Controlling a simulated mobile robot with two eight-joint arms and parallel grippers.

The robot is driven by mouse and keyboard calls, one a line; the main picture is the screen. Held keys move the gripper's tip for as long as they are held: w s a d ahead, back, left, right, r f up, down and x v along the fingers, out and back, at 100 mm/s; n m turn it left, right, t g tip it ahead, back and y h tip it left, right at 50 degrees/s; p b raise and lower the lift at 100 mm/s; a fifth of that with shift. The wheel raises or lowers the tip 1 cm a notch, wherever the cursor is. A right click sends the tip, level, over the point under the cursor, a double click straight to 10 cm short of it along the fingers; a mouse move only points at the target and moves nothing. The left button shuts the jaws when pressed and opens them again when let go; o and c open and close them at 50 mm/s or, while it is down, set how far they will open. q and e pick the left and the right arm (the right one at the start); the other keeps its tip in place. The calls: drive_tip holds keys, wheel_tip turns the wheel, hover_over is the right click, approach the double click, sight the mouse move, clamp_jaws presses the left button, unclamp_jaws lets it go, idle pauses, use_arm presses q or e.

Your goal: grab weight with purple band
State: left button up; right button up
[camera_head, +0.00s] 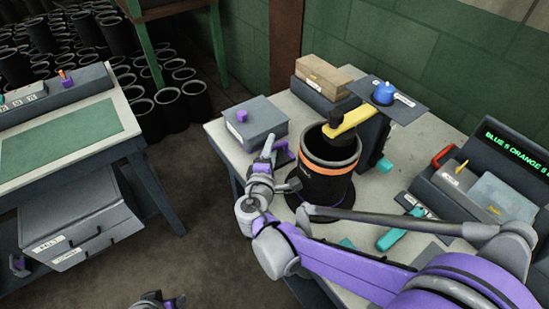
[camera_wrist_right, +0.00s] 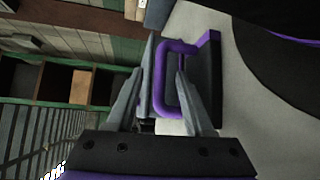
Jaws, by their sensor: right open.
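The weight is a dark block with a purple loop handle (camera_head: 283,152) on the table, beside the left of the black cylinder (camera_head: 328,172). In the right wrist view the purple handle (camera_wrist_right: 163,80) shows between the fingers, with the dark block (camera_wrist_right: 209,85) to its right. My right gripper (camera_head: 272,152) is open at the weight. Its fingers (camera_wrist_right: 163,80) stand apart on either side of the handle's near bar; I cannot tell whether they touch it. My left gripper (camera_head: 160,301) shows only in part at the bottom edge, away from the weight.
A grey box (camera_head: 262,128) with a small purple block (camera_head: 242,116) stands behind the weight. The cylinder has an orange band and stands under a yellow arm (camera_head: 350,120). Teal-handled tools (camera_head: 398,232) lie to the right. Another bench (camera_head: 65,140) stands at left.

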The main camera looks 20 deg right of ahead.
drive_tip(key=shift+w, duration=0.1)
clamp_jaws()
idle(1.4)
